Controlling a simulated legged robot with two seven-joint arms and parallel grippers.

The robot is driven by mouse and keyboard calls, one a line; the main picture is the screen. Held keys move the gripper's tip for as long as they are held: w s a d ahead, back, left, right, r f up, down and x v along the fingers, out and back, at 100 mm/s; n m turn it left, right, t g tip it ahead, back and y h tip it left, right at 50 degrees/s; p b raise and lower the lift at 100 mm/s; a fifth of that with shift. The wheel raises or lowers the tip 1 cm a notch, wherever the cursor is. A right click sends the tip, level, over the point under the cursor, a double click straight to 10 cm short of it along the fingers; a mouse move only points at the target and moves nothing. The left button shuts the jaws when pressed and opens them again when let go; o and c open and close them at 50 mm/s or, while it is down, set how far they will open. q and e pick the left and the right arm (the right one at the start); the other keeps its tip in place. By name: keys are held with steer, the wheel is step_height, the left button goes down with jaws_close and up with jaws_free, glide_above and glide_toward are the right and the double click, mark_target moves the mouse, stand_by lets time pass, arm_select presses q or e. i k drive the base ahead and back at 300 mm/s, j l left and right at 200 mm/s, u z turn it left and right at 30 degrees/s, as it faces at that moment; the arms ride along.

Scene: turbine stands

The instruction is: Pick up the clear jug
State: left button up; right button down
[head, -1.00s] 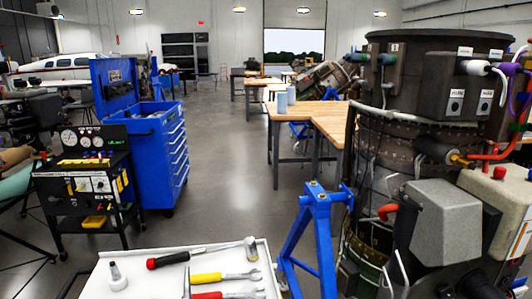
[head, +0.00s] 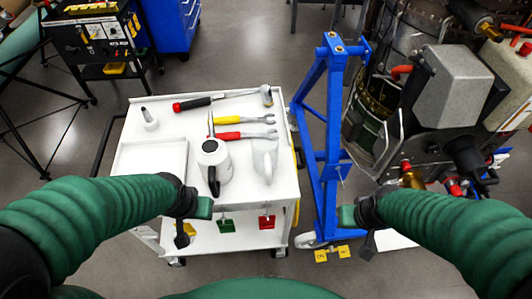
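The clear jug (head: 265,160) is a pale, translucent shape at the right side of the white cart top. It is hard to make out against the white surface. A white can (head: 222,178) with a black lid and black handle stands to its left. My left gripper (head: 194,212) is at the cart's front edge, left of and nearer than the jug, and apart from it. My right gripper (head: 352,220) is right of the cart, in front of the blue stand. Neither gripper visibly holds anything; their finger gaps are unclear.
The white cart (head: 140,125) also bears a hammer (head: 215,99), red pliers (head: 245,134), yellow pliers (head: 247,119) and a small nozzle bottle (head: 149,119). A blue stand (head: 325,120) rises close to the cart's right edge, beside the engine (head: 450,85).

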mark_target(265, 142)
steer(key=l+u, duration=0.25)
steer(key=u, duration=0.15)
steer(key=l+u, duration=0.2)
steer(key=u, duration=0.2)
steer(key=l+u, duration=0.1)
steer(key=l, duration=0.4)
steer(key=k+l, duration=0.15)
steer(key=l, duration=0.3)
steer(key=k+l+u, duration=0.15)
steer(key=l, duration=0.8)
steer(key=l+u, duration=0.1)
steer(key=l, duration=0.4)
